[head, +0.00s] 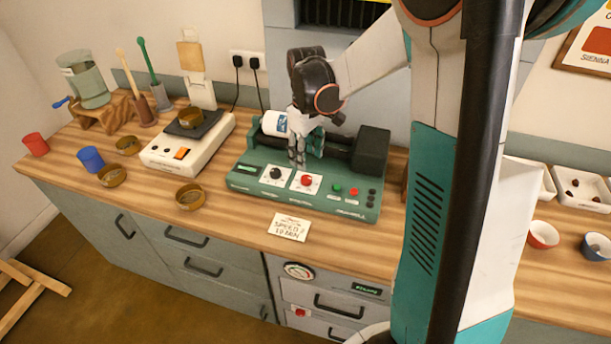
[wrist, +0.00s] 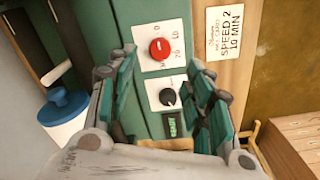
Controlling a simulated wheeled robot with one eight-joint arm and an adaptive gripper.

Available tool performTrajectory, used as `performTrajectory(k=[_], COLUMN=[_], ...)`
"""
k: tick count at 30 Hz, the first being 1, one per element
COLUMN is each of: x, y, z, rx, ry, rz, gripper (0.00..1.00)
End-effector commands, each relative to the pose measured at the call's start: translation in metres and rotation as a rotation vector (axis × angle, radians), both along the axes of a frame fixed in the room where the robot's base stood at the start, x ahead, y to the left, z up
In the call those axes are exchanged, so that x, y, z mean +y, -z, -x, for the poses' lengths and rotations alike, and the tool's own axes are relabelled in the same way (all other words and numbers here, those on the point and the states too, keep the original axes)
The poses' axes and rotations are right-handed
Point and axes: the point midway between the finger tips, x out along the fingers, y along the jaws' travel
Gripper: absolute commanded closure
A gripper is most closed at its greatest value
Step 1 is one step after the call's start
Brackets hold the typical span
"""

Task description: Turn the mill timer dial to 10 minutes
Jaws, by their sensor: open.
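The green mill (head: 245,178) stands on the wooden counter. Its front panel has a red dial (head: 306,180) on a white plate and a black dial (head: 276,173) to the left of it. In the wrist view the red dial (wrist: 159,49) has a numbered plate where 10 and 20 can be read, so it appears to be the timer. Its pointer setting is too small to tell. The black dial (wrist: 168,97) also shows there. My gripper (head: 298,163) is open and empty, above and behind the dials; in the wrist view its fingers (wrist: 163,70) are spread apart, with both dials between or beyond them.
A card (head: 289,227) reading SPEED 2, 10 MIN lies before the mill. A white jar (head: 275,123) rests on the mill's rollers. A scale (head: 160,155) and several bowls and cups stand to the left. Green and red buttons (head: 337,188) sit right of the red dial.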

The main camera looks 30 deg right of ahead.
Motion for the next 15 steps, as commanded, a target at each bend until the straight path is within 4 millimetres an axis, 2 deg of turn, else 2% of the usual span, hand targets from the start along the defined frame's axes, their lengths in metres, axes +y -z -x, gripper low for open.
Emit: performTrajectory(k=[1, 6, 10, 15], x=[0.000, 0.000, 0.000, 0.000], y=[0.013, 0.045, 0.064, 0.077], z=[0.000, 0.000, 0.000, 0.000], rx=[0.000, 0.000, 0.000, 0.000], ry=[0.000, 0.000, 0.000, 0.000], rz=[0.000, 0.000, 0.000, 0.000], gripper=[0.53, 0.53, 0.53, 0.53])
